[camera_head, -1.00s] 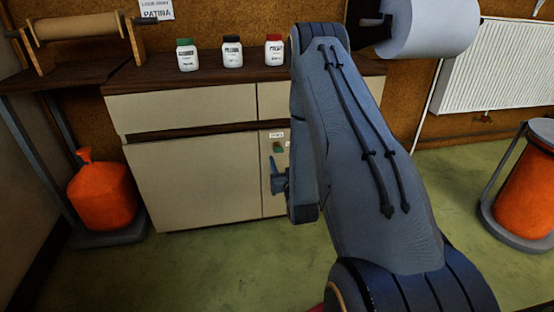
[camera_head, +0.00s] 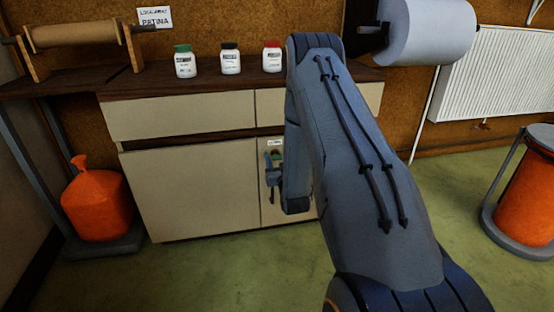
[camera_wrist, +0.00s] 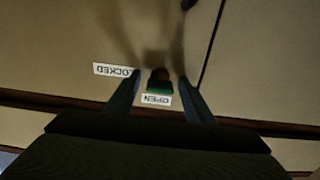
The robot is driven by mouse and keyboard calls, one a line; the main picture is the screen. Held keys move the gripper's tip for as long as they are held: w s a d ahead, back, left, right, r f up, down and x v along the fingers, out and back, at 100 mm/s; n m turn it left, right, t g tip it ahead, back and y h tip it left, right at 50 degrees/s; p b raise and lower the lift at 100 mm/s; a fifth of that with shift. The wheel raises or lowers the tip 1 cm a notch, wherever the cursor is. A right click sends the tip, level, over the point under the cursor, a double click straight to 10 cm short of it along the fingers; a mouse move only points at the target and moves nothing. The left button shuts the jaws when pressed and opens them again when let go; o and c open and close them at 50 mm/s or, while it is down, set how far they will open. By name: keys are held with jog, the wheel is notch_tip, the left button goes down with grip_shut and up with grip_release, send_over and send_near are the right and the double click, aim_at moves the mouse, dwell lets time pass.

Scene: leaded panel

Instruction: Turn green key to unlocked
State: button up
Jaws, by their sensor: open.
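The green key (camera_wrist: 159,87) sits in the cabinet door, between the two fingers of my gripper (camera_wrist: 158,78) in the wrist view. My gripper is open, with one finger on each side of the key; I cannot tell whether either touches it. A white "LOCKED" label (camera_wrist: 112,70) and an "OPEN" label (camera_wrist: 155,99) show upside down beside the key. In the head view, the key (camera_head: 276,154) is a small green spot, partly hidden by my gripper (camera_head: 269,160) in front of the door.
The cabinet (camera_head: 190,190) has drawers above its doors. Three bottles with green (camera_head: 185,62), black (camera_head: 230,60) and red (camera_head: 271,57) lids stand on its top. A paper roll (camera_head: 428,32) hangs at upper right. An orange sack (camera_head: 97,205) stands on the left.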

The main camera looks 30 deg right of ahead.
jog(key=c, duration=1)
jog(key=shift+c, duration=0.2)
jog(key=shift+n, duration=0.3)
jog(key=n+p, duration=0.2)
jog(key=n, duration=0.1)
jog(key=shift+r, duration=0.1)
jog(key=n+p, duration=0.3)
jog(key=n, duration=0.2)
jog(key=shift+n, duration=0.4)
jog(key=n+p, duration=0.2)
jog(key=n, duration=0.2)
jog(key=shift+n+p, duration=0.6)
jog(key=shift+n, duration=1.6)
